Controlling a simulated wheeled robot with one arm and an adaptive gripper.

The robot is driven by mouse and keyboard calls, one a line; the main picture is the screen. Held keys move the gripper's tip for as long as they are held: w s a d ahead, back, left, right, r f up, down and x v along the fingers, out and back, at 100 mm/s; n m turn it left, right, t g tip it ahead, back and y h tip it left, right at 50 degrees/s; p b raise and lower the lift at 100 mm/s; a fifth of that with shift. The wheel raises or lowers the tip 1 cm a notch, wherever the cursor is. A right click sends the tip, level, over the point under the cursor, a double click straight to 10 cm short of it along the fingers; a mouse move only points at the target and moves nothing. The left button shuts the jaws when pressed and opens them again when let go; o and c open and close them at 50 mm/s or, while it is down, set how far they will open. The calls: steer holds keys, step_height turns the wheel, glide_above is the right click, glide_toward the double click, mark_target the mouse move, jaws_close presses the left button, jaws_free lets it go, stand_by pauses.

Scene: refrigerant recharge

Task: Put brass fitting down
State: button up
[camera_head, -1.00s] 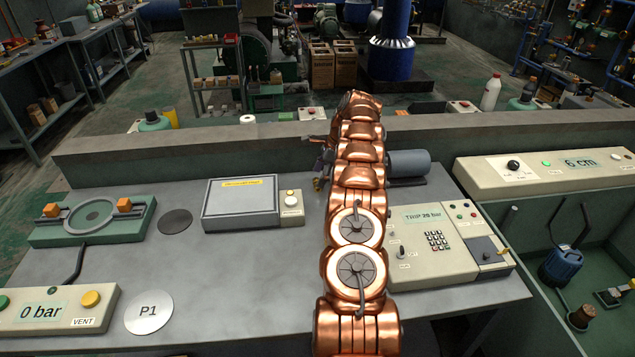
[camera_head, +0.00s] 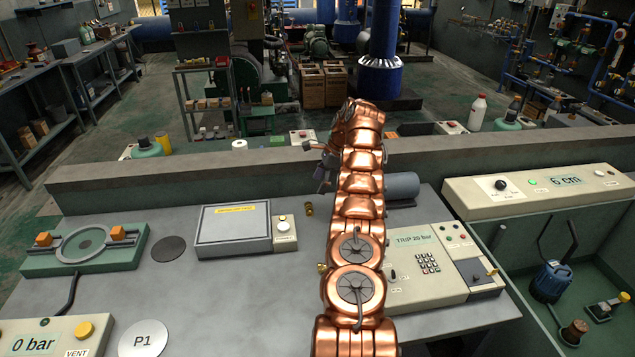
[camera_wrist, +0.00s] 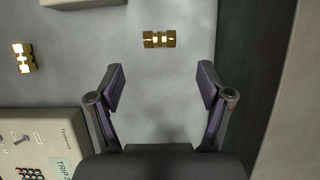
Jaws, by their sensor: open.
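One brass fitting (camera_head: 308,209) lies on its side on the grey bench top, right of the grey box. In the wrist view this brass fitting (camera_wrist: 159,39) lies just beyond my fingertips, centred between them and apart from both. A second brass fitting (camera_head: 321,268) lies nearer, partly hidden by my arm; the wrist view shows this second fitting (camera_wrist: 24,58) whole at the left. My gripper (camera_wrist: 160,85) is open and empty. In the head view my gripper (camera_head: 314,165) hangs above the bench near its back wall.
The grey box (camera_head: 234,228) stands left of the fittings. The TRIP keypad panel (camera_head: 425,262) and a grey cylinder (camera_head: 402,186) are right of my arm. A dark disc (camera_head: 168,249) and a P1 plate (camera_head: 142,339) lie left. The back wall (camera_head: 230,172) edges the bench.

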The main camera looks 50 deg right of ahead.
steer(key=shift+p+v, duration=0.95)
steer(key=shift+p, duration=0.05)
steer(key=shift+a, duration=0.1)
steer(key=w+a+r+n+g, duration=0.1)
steer(key=a+r+n, duration=0.2)
steer(key=a+r, duration=0.35)
steer(key=w+a+r+n, duration=0.2)
steer(key=a+r+n, duration=0.1)
steer(key=a, duration=0.6)
steer(key=w+a+r+n+g, duration=0.1)
steer(key=a+r+n, duration=0.1)
steer(key=a+r, duration=0.45)
steer(key=s+a+r+n+g, duration=0.15)
steer(key=s+a+n, duration=0.3)
steer(key=a, duration=0.45)
steer(key=s+a+r+n, duration=0.25)
steer(key=s+a, duration=0.35)
steer(key=a, duration=0.4)
steer(key=s+a+f+n+h, duration=0.1)
steer(key=s+a+f+n, duration=0.1)
steer(key=s, duration=0.7)
steer(key=s+a+f+n+g+h, duration=0.1)
steer(key=s+a+n, duration=0.4)
steer(key=s, duration=0.5)
steer(key=s+a+f+n+h, duration=0.1)
steer(key=s+a+f+n, duration=0.2)
steer(key=s, duration=0.6)
steer(key=shift+s+a+f+n+h, duration=0.2)
steer(key=shift+s+a+n+h, duration=0.15)
steer(key=shift+a+n, duration=0.25)
